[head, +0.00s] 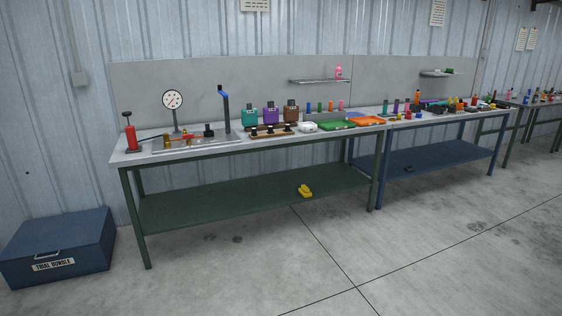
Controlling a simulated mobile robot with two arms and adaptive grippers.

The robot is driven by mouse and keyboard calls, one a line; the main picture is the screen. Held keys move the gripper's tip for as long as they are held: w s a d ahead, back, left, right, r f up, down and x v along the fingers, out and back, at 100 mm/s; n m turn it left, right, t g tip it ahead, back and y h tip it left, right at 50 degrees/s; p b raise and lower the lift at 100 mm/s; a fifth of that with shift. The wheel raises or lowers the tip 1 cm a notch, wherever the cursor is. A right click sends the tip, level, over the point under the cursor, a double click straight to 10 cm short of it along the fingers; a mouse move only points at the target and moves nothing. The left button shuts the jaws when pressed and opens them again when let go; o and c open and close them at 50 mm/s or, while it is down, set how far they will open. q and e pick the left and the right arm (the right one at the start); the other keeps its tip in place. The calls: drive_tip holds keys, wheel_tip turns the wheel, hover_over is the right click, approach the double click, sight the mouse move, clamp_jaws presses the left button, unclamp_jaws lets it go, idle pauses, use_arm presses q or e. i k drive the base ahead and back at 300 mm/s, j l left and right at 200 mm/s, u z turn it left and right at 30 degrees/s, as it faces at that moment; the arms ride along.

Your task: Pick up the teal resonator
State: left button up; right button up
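A teal boxy item (250,118) with a dark top stands upright on the green-legged workbench (190,152), toward the back. It is the clearest teal thing in view and looks like the teal resonator, though its details are too small to be sure. A purple item (271,115) and a brown item (291,114) of similar shape stand in a row to its right. Neither of my grippers is in the head view.
A wooden rack (267,132) with dark knobs lies in front of the row. A blue-handled post (226,115) stands to its left. Green (337,124) and orange trays (370,121) lie right. A blue chest (60,246) sits on the floor at left; the floor before the bench is clear.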

sight(249, 115)
drive_tip(key=i, duration=2.6)
